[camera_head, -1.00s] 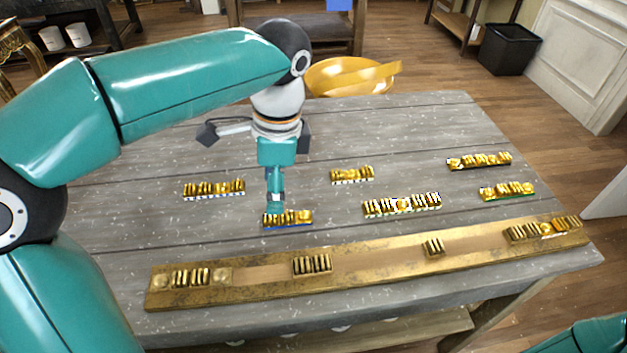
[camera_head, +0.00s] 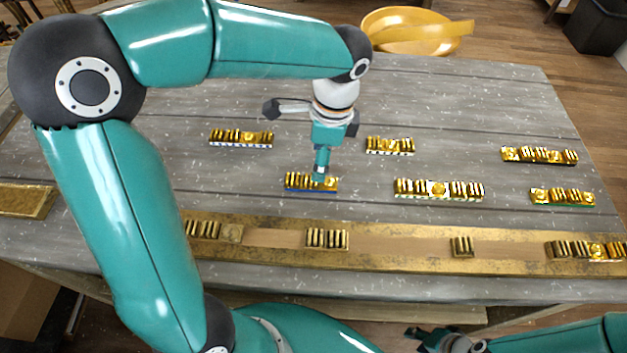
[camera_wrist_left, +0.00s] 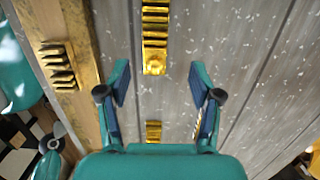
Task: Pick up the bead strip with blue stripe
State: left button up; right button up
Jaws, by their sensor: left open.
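The blue-striped bead strip (camera_head: 298,181) lies on the grey table, gold beads up, its blue edge facing me. In the left wrist view the strip (camera_wrist_left: 155,40) shows from above, with a round bead at its lower end; its blue stripe is hidden there. My left gripper (camera_head: 321,172) is over the strip's right part. In the left wrist view my left gripper (camera_wrist_left: 158,82) is open, fingers on either side of the strip's line, with gaps on both sides. My right gripper (camera_head: 442,340) is low at the bottom edge, away from the strip; its jaw state is unclear.
Other bead strips lie around: white-edged ones at the back left (camera_head: 241,139), back middle (camera_head: 390,146) and right of middle (camera_head: 440,189), a green-edged one (camera_head: 562,196) and another (camera_head: 539,155) at right. A long gilt rail (camera_head: 390,255) runs along the front. A yellow bowl (camera_head: 410,47) stands behind.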

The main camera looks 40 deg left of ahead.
aim_at(311, 182)
pick_arm(q)
jog(key=f, duration=0.1)
jog(key=s+f, duration=0.1)
jog(key=f, duration=0.1)
jog(key=a+f, duration=0.1)
jog(key=f, duration=0.1)
jog(key=shift+s, duration=0.15)
jog(key=shift+f, duration=0.5)
grip_shut()
